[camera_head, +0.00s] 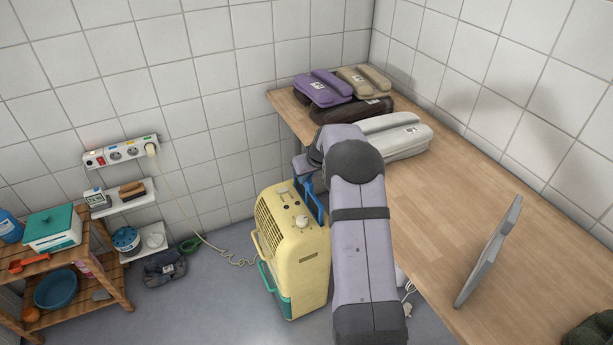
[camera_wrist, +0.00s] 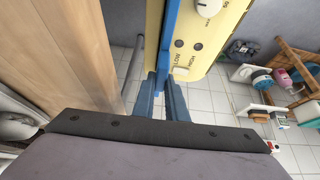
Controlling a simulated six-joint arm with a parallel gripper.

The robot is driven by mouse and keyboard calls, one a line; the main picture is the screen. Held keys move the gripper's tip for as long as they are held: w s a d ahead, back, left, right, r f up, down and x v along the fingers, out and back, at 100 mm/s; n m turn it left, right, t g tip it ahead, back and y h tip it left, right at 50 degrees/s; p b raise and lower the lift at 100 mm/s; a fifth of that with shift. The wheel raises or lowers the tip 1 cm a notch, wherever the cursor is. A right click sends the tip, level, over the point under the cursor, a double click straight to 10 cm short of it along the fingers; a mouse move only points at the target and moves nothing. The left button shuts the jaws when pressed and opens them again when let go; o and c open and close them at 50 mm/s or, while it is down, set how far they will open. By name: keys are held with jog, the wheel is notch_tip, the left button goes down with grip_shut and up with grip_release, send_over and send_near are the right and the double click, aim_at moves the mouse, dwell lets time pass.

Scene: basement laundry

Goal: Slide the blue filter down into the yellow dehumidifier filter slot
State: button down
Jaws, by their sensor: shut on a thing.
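The yellow dehumidifier (camera_head: 285,240) stands on the floor beside the wooden counter. Its knob and buttons show in the wrist view, on the yellow top (camera_wrist: 208,28). The blue filter (camera_head: 311,203) is upright along the dehumidifier's right side in the head view, partly hidden by my arm. In the wrist view the filter (camera_wrist: 170,35) is a narrow blue strip along the yellow edge. My gripper (camera_wrist: 161,82) is shut on the end of this strip; my arm mostly hides the gripper in the head view. The slot is hidden, and I cannot tell how far the filter is in it.
The wooden counter (camera_head: 455,225) is close on the right, with several cases at its back and a grey panel (camera_head: 487,253) standing on it. A power strip (camera_head: 122,151) with a cord is on the wall. A wooden shelf (camera_head: 65,278) stands left; floor lies between.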

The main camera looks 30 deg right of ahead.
jog(key=shift+f+b, duration=0.55)
jog(key=shift+f, duration=0.2)
jog(key=c, duration=1.7)
grip_release()
jog(key=shift+s+f, duration=0.1)
jog(key=shift+v, duration=3.8)
